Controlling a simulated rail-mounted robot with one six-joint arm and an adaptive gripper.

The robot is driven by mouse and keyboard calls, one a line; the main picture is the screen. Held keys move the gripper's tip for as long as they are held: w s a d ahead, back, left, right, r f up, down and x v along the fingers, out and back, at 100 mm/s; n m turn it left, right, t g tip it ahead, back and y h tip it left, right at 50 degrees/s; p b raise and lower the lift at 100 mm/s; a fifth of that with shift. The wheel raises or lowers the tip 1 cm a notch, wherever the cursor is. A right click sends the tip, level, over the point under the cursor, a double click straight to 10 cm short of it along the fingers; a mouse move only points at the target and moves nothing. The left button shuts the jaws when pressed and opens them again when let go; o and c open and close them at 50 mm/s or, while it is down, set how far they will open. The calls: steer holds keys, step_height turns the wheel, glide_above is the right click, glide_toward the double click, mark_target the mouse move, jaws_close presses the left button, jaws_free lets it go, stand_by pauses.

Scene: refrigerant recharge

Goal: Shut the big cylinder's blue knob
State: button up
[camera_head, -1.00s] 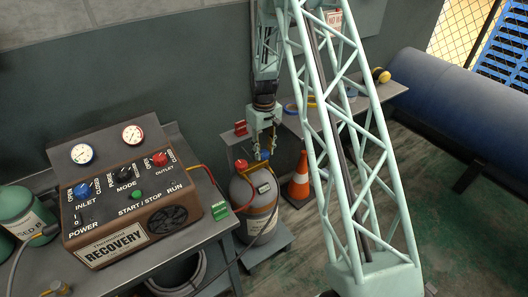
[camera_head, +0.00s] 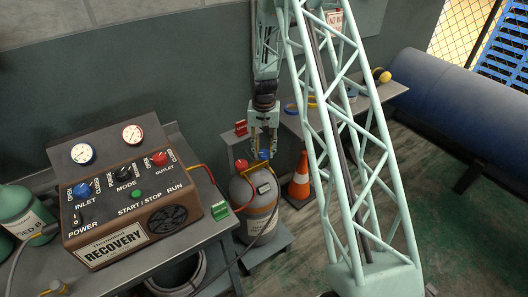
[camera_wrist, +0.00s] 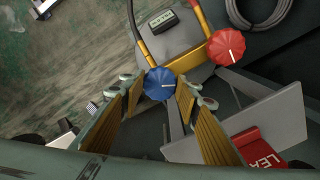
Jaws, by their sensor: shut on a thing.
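The big grey cylinder (camera_head: 257,213) stands upright on a low stand, with an orange-yellow handle frame on top. Its blue knob (camera_wrist: 160,84) sits between my fingertips, and its white mark points right in the wrist view. The blue knob (camera_head: 264,155) also shows in the head view, just below the fingers. My gripper (camera_wrist: 161,88) points down from above and is shut on the blue knob. It also shows in the head view (camera_head: 264,149). The cylinder's red knob (camera_wrist: 226,47) is beside the blue one, outside my fingers; its white mark shows.
The recovery machine (camera_head: 125,195) stands on a bench at left, with a hose running towards the cylinder. An orange cone (camera_head: 300,178) stands close at the cylinder's right. A red tag (camera_wrist: 262,146) lies near the fingers in the wrist view. A shelf (camera_head: 385,92) is behind.

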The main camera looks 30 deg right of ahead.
stand_by(0.3)
steer(key=o, duration=0.9)
steer(key=shift+n, duration=0.3)
